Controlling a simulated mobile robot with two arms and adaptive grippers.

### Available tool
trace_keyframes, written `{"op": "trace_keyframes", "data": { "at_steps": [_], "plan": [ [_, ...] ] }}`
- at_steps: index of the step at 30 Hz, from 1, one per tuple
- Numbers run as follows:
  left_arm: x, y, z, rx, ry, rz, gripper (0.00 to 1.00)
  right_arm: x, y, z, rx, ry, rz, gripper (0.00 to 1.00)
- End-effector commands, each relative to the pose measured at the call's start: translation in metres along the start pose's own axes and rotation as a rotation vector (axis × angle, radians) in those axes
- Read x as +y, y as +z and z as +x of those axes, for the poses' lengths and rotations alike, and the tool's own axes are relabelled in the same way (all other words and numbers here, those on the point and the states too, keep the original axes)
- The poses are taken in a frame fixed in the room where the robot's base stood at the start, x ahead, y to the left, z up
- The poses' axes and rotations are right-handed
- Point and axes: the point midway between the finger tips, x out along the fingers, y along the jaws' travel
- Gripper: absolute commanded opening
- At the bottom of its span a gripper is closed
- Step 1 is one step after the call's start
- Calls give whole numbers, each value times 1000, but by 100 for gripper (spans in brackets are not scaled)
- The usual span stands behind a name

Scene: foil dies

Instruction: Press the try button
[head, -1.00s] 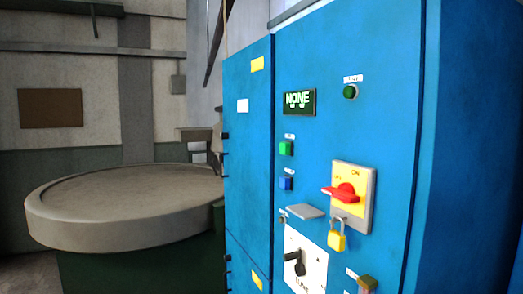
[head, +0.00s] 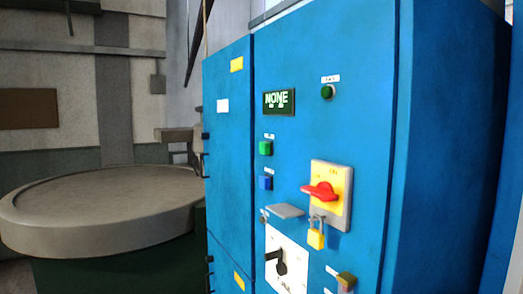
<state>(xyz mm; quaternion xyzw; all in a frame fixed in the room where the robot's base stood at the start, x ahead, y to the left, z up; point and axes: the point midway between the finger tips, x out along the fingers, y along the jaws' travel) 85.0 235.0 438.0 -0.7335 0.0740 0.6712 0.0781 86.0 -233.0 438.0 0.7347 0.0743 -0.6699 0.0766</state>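A blue control cabinet (head: 350,120) fills the right half of the head view. Neither of my grippers is in view.
A red rotary handle (head: 320,191) on a yellow plate has a yellow padlock (head: 316,236) below it. A small grey ledge (head: 286,211) and a black lever (head: 277,262) on a white plate sit lower. A large round grey table (head: 95,200) stands left.

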Motion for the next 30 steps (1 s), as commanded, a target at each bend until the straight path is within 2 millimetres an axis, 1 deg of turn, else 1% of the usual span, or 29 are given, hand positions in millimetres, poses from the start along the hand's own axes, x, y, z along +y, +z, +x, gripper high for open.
{"op": "trace_keyframes", "data": {
  "at_steps": [1, 9, 30],
  "plan": [
    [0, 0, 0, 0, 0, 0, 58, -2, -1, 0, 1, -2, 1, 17],
    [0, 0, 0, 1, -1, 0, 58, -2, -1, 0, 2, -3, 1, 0],
    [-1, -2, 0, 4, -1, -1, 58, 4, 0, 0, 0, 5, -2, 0]
  ]
}}
